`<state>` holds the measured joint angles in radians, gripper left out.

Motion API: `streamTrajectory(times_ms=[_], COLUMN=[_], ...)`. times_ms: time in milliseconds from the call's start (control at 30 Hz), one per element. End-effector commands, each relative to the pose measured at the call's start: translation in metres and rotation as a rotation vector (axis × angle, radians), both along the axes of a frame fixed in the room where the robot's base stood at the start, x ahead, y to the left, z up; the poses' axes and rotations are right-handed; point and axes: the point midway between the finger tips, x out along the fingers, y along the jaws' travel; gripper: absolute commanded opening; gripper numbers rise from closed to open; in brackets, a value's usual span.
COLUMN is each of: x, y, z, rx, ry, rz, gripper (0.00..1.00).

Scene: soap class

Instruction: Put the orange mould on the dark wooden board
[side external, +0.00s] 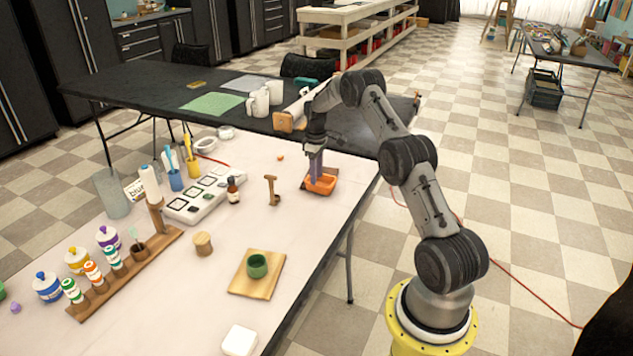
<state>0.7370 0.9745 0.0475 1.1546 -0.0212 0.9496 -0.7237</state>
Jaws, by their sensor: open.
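The orange mould (323,186) is a small open dish near the right edge of the white-topped table. Dark brown edges show around and under it, which look like the dark wooden board (332,171); most of this board is hidden by the mould and my gripper. The mould appears to rest on it, but whether it lies fully flat is too small to tell. My gripper (317,180) points straight down at the mould, its fingertips at or just inside the rim. Its jaws are open.
A light wooden board (242,285) bearing a green mould (257,265) lies nearer the front. A small brown stand (271,190) and a dark bottle (233,190) are left of my gripper. A white palette (190,207) is further left.

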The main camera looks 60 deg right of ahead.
Motion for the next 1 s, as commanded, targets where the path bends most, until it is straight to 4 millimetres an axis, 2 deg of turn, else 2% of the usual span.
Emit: streamTrajectory(times_ms=[100,300,533,633,767,867,1000], x=[0.001,0.001,0.001,0.003,0.009,0.007,-0.008], y=[0.0,0.001,0.003,0.012,0.047,0.09,0.153], z=[0.028,0.065,0.087,0.101,0.14,0.18,0.228], rx=[-0.003,-0.001,0.0,-0.006,-0.027,-0.046,-0.065], ry=[-0.004,-0.003,-0.002,-0.009,-0.041,-0.076,-0.131], rz=[0.001,0.001,0.001,0.003,0.009,0.01,0.01], gripper=[0.41,0.41,0.41,0.41,0.41,0.41,0.41])
